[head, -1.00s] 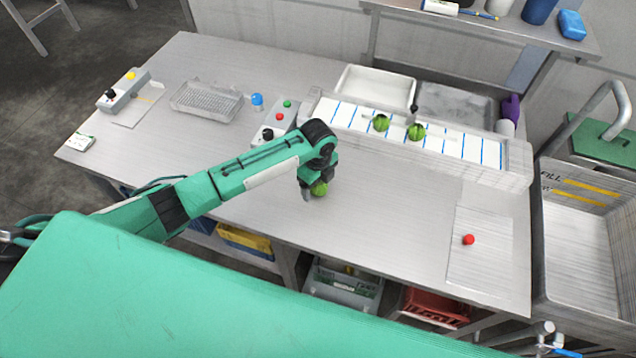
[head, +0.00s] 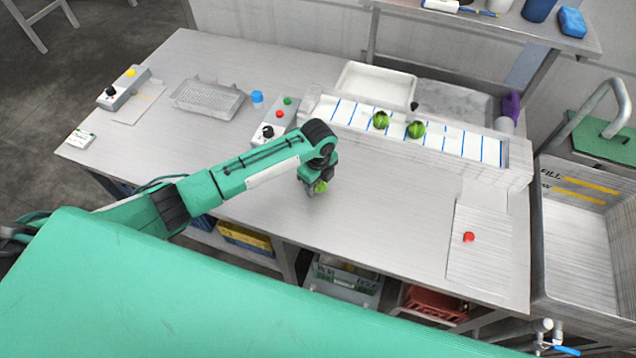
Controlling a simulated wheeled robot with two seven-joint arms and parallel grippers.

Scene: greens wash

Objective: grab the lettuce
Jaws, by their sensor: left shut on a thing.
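My left gripper (head: 314,188) points down over the front middle of the metal table and is shut on a small green lettuce (head: 321,187). The fingers partly hide this lettuce, and I cannot tell whether it touches the table. A second lettuce (head: 380,119) and a third lettuce (head: 416,130) sit on the white, blue-lined conveyor (head: 462,147) at the back of the table. My right gripper is not in view.
A control box (head: 273,123) with buttons stands just behind my left arm. A red button (head: 468,237) is on a plate at the right. The front middle right table is clear.

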